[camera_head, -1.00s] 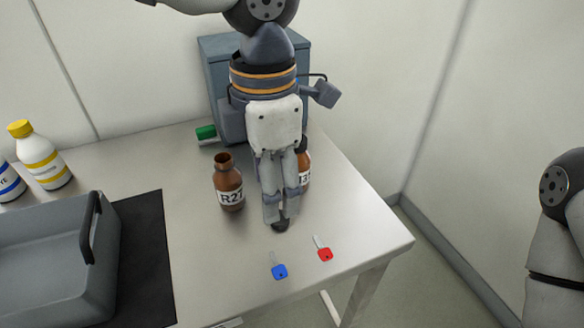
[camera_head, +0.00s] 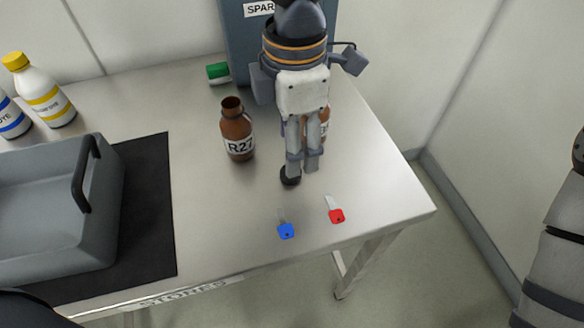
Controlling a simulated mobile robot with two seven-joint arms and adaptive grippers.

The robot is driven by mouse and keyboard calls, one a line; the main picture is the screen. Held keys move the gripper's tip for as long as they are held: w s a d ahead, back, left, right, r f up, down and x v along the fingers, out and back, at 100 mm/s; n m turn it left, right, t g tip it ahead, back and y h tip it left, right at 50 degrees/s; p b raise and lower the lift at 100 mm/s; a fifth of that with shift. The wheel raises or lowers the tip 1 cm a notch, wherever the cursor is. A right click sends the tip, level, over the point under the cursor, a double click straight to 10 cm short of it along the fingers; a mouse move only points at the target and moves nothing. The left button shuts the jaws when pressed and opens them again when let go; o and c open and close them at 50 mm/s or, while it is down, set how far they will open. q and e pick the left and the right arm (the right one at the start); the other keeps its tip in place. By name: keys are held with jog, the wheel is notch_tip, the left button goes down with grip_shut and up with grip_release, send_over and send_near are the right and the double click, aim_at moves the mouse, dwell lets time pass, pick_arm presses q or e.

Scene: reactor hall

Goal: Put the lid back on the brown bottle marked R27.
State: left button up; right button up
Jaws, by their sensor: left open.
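The brown bottle marked R27 (camera_head: 238,140) stands upright on the metal table with its neck open and no lid on it. A small black round piece (camera_head: 290,178), which looks like a lid, is low at the table at the tip of my left gripper's left finger. My left gripper (camera_head: 301,168) points down to the right of the R27 bottle, with its fingers slightly apart and not clearly closed on the piece. A second brown bottle (camera_head: 326,122) stands behind the fingers, mostly hidden. My right arm shows at the right edge; its gripper is out of view.
Blue (camera_head: 286,231) and red (camera_head: 336,215) keys lie near the front edge. A grey tray (camera_head: 40,205) on a black mat (camera_head: 150,210) is at left, with white yellow-capped (camera_head: 40,92) and blue-banded (camera_head: 12,120) bottles behind. A blue-grey cabinet (camera_head: 240,45) and a green-ended item (camera_head: 217,73) are at the back.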

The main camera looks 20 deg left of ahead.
aim_at(292, 182)
pick_arm(q)
jog(key=shift+f, duration=0.2)
jog(key=f, duration=0.5)
jog(key=shift+s+a+f+b, duration=0.1)
jog(key=shift+s+a+b, duration=0.1)
jog(key=shift+s+b, duration=0.1)
jog(key=c, duration=0.8)
